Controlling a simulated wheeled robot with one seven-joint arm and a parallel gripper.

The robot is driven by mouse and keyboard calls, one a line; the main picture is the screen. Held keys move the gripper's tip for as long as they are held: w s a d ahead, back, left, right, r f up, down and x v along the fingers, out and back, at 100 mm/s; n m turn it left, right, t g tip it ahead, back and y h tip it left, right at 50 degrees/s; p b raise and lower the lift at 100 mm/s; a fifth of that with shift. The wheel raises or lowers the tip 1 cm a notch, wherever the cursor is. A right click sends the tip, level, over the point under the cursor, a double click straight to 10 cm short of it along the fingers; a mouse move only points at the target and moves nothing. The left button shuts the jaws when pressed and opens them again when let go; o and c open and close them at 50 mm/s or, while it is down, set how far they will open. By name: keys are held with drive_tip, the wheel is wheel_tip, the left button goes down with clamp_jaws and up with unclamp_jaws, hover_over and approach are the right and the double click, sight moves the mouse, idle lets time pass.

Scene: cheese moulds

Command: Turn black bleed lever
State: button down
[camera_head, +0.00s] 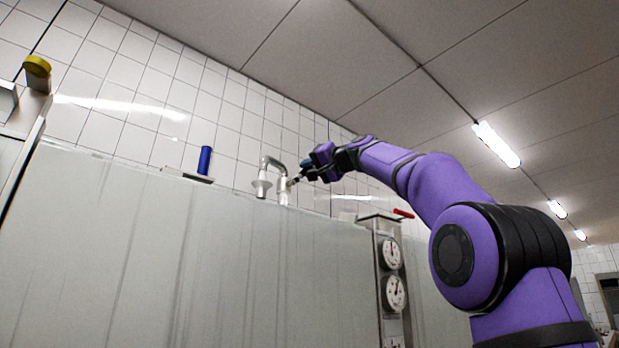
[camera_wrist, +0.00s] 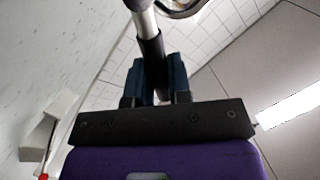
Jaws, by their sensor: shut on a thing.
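The black bleed lever (camera_wrist: 152,52) shows in the wrist view as a black sleeve on a metal rod. It runs down between the two dark fingers of my gripper (camera_wrist: 158,72), which is shut on it. In the head view my gripper (camera_head: 303,174) is at the bent metal pipe (camera_head: 282,189) on top of the pale cabinet. There the lever is small and mostly hidden by the fingers.
A blue cylinder (camera_head: 205,161) stands on the cabinet (camera_head: 180,250) left of the pipe. A red-handled lever (camera_head: 403,213) sits above two round gauges (camera_head: 396,293) on a metal column, below my arm. A yellow-capped item (camera_head: 37,68) is at the far left. The tiled wall stands behind.

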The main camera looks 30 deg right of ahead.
drive_tip(key=shift+a+r+n, duration=0.3)
drive_tip(key=shift+a+n, duration=0.15)
drive_tip(key=shift+n, duration=0.65)
drive_tip(key=c, duration=1.1)
unclamp_jaws()
drive_tip(key=shift+s, duration=0.1)
drive_tip(key=shift+o, duration=0.2)
drive_tip(key=r+v, duration=0.1)
drive_tip(key=v, duration=0.9)
drive_tip(key=shift+s+d+f, duration=0.25)
drive_tip(key=shift+d+f, duration=0.05)
